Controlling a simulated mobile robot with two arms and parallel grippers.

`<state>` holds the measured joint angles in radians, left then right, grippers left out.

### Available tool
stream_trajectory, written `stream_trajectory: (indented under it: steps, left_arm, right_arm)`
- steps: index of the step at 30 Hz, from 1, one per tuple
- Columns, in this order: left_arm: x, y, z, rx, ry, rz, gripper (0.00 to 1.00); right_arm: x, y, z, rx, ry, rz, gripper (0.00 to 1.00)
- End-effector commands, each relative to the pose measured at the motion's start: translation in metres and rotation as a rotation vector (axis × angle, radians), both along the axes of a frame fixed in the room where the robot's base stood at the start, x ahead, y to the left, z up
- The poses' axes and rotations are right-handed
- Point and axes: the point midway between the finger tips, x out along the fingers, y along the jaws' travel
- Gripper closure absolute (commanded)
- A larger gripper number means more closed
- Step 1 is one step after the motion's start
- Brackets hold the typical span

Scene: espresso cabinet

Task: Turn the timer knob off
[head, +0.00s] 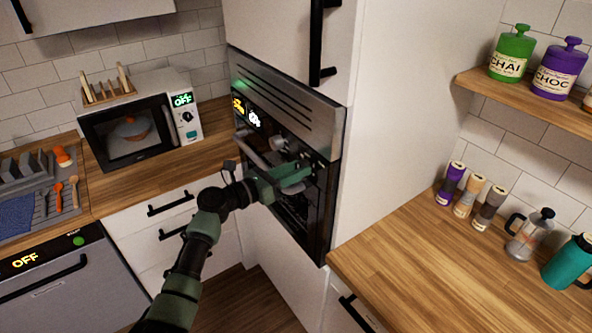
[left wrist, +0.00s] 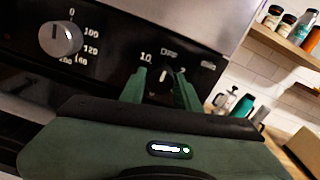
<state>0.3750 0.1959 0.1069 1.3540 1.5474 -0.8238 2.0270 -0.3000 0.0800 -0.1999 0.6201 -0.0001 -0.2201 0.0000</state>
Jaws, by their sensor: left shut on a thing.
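The built-in oven (head: 280,105) stands in the tall white cabinet. My right gripper is not in view.
The oven handle (head: 252,150) runs along the front near my left arm. A microwave (head: 135,130) stands on the left counter. The right counter (head: 430,260) has free room in front of several jars, a glass press (head: 528,235) and a teal flask (head: 568,262).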

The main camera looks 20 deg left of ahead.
Motion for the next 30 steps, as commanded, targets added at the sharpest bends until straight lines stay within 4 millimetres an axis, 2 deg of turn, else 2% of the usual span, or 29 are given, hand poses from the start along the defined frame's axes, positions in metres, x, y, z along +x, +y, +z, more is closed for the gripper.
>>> stream_trajectory:
  steps: [7, 8, 9, 10, 20, 23, 30]
  left_arm:
    - [-0.001, -0.001, -0.004, 0.003, 0.006, -0.002, 1.00]
    - [-0.001, -0.001, -0.004, 0.003, 0.006, -0.002, 0.60]
    - [-0.001, -0.001, -0.004, 0.003, 0.006, -0.002, 0.48]
    - [-0.001, -0.001, -0.004, 0.002, 0.006, -0.002, 0.46]
    - [-0.002, 0.001, -0.002, 0.002, 0.002, -0.001, 0.46]
    - [-0.010, 0.008, -0.004, 0.002, 0.001, 0.001, 0.46]
    - [-0.043, 0.033, -0.006, 0.005, 0.003, 0.000, 0.46]
  right_arm:
    - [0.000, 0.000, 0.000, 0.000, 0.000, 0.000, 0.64]
    - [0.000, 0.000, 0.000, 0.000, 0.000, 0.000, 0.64]
    - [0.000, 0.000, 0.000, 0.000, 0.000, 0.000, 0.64]
    - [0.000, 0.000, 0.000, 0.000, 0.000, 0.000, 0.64]
    - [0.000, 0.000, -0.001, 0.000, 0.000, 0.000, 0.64]
    - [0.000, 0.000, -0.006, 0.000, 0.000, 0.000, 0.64]
    - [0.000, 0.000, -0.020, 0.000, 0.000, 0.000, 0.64]
